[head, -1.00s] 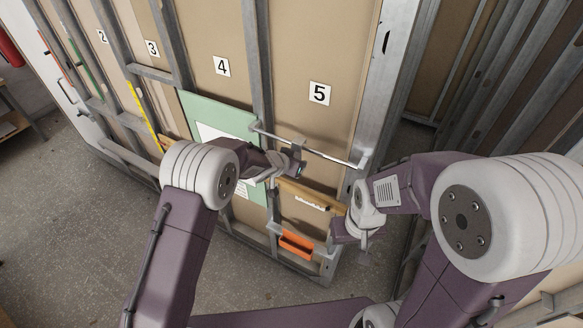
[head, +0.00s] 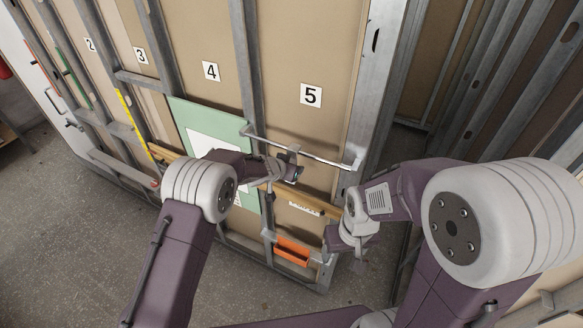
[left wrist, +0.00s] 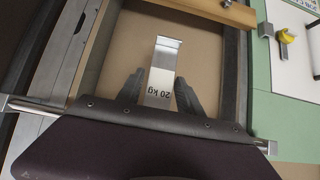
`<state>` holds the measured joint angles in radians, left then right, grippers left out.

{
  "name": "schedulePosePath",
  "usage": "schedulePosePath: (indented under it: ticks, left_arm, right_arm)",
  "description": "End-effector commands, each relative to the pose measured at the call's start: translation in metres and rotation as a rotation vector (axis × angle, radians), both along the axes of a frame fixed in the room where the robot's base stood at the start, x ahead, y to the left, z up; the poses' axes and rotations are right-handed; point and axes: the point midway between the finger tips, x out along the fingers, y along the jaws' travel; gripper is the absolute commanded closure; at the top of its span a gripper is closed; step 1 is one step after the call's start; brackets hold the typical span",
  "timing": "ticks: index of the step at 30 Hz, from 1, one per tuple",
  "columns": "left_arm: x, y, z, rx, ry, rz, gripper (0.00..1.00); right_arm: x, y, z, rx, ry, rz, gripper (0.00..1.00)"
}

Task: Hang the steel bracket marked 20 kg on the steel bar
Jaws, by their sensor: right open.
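The steel bracket (left wrist: 160,72), a pale plate with a bent lip, shows in the left wrist view with "20 kg" upside down. In the head view it is a small grey piece (head: 289,152) at the steel bar (head: 325,159). The bar runs between two studs below sign 5; its ends also show in the left wrist view (left wrist: 32,106). My left gripper (left wrist: 160,80) has one finger on each side of the bracket; I cannot tell whether they press on it. The bracket's end at the bar is hidden by my gripper. My right gripper (head: 358,246) is open and empty, right of the bay.
Below the bar are a wooden rail (head: 312,206) and an orange tray (head: 292,251) low between the studs. A green board (head: 182,112) with a white sheet stands to the left. The grey floor (head: 150,265) is clear in front of the wall.

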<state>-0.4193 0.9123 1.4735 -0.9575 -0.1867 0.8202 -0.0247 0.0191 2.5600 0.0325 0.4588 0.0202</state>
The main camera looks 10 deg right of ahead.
Motion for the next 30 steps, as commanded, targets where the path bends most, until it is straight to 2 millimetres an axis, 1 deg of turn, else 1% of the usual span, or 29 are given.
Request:
schedulePosePath:
  ticks: [10,13,16,19,21,24,27,30]
  left_arm:
    - [-0.001,0.001,-0.001,0.001,0.002,0.000,0.42]
    - [-0.005,0.004,0.003,0.001,0.000,0.001,0.42]
    - [-0.015,0.011,0.013,0.000,-0.001,0.001,0.42]
    - [-0.028,0.021,0.028,0.000,-0.002,0.002,0.42]
    - [-0.038,0.028,0.040,0.000,-0.002,0.002,0.42]
    - [-0.049,0.035,0.051,0.001,-0.002,0.000,0.42]
    - [-0.055,0.039,0.057,-0.001,-0.001,0.000,0.42]
    - [-0.057,0.041,0.058,0.000,0.000,0.000,0.42]
  right_arm:
    - [0.000,0.000,0.000,0.000,0.000,0.000,0.36]
    - [0.000,0.000,-0.005,0.000,0.000,0.000,0.36]
    - [0.000,0.000,-0.012,0.000,0.000,0.000,0.36]
    - [0.000,0.000,-0.015,0.000,0.000,0.000,0.36]
    - [0.000,0.000,-0.015,0.000,0.000,0.000,0.36]
    - [0.000,0.000,-0.014,0.000,0.000,0.000,0.36]
    - [0.000,0.000,-0.014,0.000,0.000,0.000,0.36]
    - [0.000,0.000,-0.014,0.000,0.000,0.000,0.36]
